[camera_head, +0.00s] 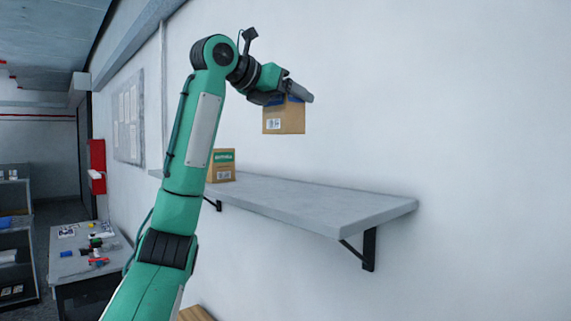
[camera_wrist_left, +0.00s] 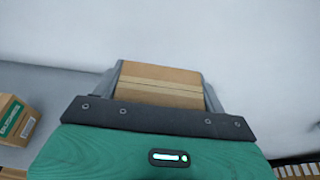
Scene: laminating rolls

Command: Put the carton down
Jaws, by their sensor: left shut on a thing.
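My left gripper (camera_head: 287,93) is shut on a brown carton (camera_head: 284,120) with a blue band near its top and a white label. It holds the carton in the air above the grey wall shelf (camera_head: 320,201), with a gap beneath. In the left wrist view the carton's top (camera_wrist_left: 160,83) with a lengthwise seam shows between the fingers. A second carton (camera_head: 222,166), with a green band and a white label, stands on the left part of the shelf, partly behind my arm. It also shows at the left of the left wrist view (camera_wrist_left: 17,120). My right gripper is not in view.
The shelf's middle and right part are clear. A white wall (camera_head: 450,100) stands behind it, and black brackets (camera_head: 369,249) hold it from below. A table with small items (camera_head: 88,263) and a rack (camera_head: 15,240) stand at lower left.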

